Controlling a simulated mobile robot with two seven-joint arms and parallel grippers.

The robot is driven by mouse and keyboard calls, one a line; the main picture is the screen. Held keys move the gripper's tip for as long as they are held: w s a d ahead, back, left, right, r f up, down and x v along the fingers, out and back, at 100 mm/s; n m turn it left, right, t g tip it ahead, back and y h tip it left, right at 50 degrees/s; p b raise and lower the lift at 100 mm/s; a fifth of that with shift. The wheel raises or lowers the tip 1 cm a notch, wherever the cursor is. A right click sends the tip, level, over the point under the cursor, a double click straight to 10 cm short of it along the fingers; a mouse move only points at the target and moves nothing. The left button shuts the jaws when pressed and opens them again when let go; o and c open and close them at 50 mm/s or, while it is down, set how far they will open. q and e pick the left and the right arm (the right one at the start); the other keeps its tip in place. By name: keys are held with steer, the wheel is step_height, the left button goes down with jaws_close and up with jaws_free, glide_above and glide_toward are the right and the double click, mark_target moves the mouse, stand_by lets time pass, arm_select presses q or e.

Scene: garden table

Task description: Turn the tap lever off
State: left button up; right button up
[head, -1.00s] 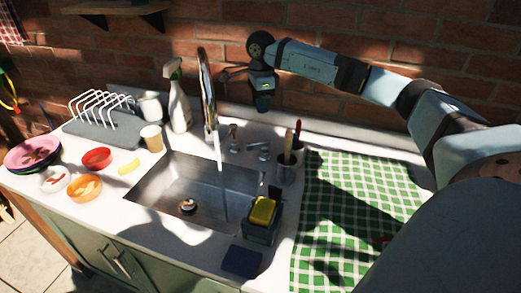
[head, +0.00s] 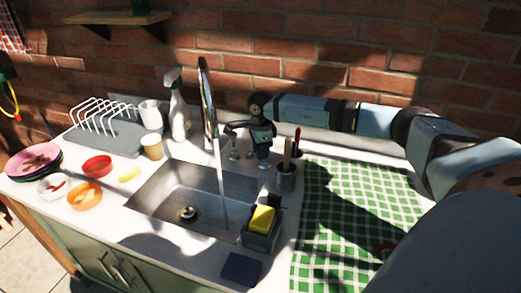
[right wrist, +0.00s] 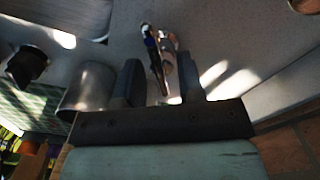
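The tall chrome tap (head: 207,105) stands behind the sink, and a stream of water runs from it into the basin. A small tap handle (head: 234,150) shows at its base; the handle to its right is hidden behind my right gripper (head: 262,163). That gripper points down there, just behind the utensil cup. In the right wrist view my right gripper (right wrist: 159,82) is open. A slim metal lever (right wrist: 157,62) with a blue mark lies in line with the gap between its fingers. I cannot tell whether they touch it. My left gripper is not in view.
The utensil cup (head: 285,178) stands close in front of my right gripper. A sponge holder (head: 261,236) is at the sink's right edge. A spray bottle (head: 178,108) stands left of the tap. A green checked cloth (head: 345,200) covers the right counter.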

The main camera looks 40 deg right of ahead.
jaws_close()
steer(key=shift+m, duration=0.3)
steer(key=shift+w+d+m, duration=0.15)
steer(key=shift+m, duration=1.35)
steer(key=shift+w+d+m, duration=0.1)
steer(key=shift+m, duration=1.4)
jaws_free()
